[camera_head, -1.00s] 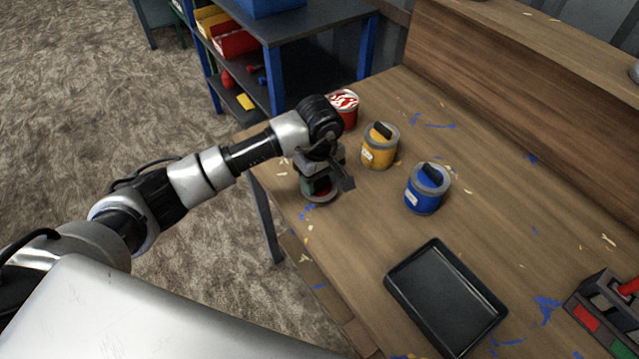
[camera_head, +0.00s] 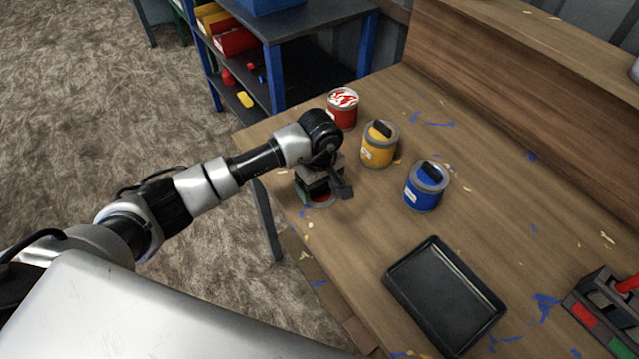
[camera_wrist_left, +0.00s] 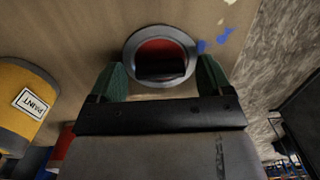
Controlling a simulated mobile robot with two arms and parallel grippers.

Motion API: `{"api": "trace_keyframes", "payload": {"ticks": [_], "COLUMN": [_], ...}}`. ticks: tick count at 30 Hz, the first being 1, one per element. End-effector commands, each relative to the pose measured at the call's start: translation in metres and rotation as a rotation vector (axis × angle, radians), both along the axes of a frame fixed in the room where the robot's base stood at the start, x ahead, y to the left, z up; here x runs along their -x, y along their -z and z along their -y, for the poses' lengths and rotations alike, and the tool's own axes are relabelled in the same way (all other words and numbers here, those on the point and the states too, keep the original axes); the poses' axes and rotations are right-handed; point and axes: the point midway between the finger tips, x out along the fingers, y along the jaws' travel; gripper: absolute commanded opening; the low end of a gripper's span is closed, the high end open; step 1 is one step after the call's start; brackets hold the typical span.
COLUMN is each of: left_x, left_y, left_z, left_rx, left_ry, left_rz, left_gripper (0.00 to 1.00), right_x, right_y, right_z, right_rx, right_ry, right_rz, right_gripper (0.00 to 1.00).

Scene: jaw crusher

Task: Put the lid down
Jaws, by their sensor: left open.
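The lid (camera_head: 322,203) has a grey rim, a red centre and a black handle. It lies on the wooden table near its left edge, partly hidden by my left gripper (camera_head: 320,189) in the head view. In the left wrist view the lid (camera_wrist_left: 160,46) shows almost whole, flat on the wood. The two green fingertips of my left gripper (camera_wrist_left: 161,78) are apart, one on each side of the handle, with nothing clamped between them. The red can (camera_head: 342,108) stands lidless, with red and white paint showing on top. My right gripper is not in view.
A yellow can (camera_head: 380,145) and a blue can (camera_head: 426,186), both lidded, stand right of my left gripper. A black tray (camera_head: 446,295) lies toward the front, and a toolbox (camera_head: 605,312) at the right. A blue-framed shelf (camera_head: 275,75) stands behind the table.

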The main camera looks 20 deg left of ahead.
Motion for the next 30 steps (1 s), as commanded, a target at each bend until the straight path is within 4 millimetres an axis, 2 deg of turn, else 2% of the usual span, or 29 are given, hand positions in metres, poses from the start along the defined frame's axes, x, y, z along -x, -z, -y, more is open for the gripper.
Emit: {"api": "trace_keyframes", "payload": {"ticks": [3, 5, 15, 21, 24, 30], "left_x": [0.000, -0.001, -0.001, 0.000, 0.000, 0.000], "left_y": [-0.006, -0.011, -0.081, -0.112, -0.120, -0.123], "left_z": [0.000, 0.000, 0.000, 0.000, 0.000, 0.000], "left_rx": [0.001, 0.000, -0.001, 0.000, 0.000, 0.000], "left_ry": [0.000, 0.001, 0.001, 0.001, 0.001, 0.000], "left_rz": [-0.001, 0.004, 0.006, 0.001, 0.001, -0.001], "left_gripper": [0.80, 0.80, 0.80, 0.80, 0.80, 0.80], "right_x": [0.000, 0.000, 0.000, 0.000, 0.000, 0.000], "right_y": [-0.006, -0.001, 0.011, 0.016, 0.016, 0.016], "right_z": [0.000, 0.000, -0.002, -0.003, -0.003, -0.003], "right_rx": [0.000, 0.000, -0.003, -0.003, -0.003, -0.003], "right_ry": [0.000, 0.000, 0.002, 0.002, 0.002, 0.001], "right_rz": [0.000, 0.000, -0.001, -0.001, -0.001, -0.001], "right_gripper": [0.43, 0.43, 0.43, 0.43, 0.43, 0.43]}}
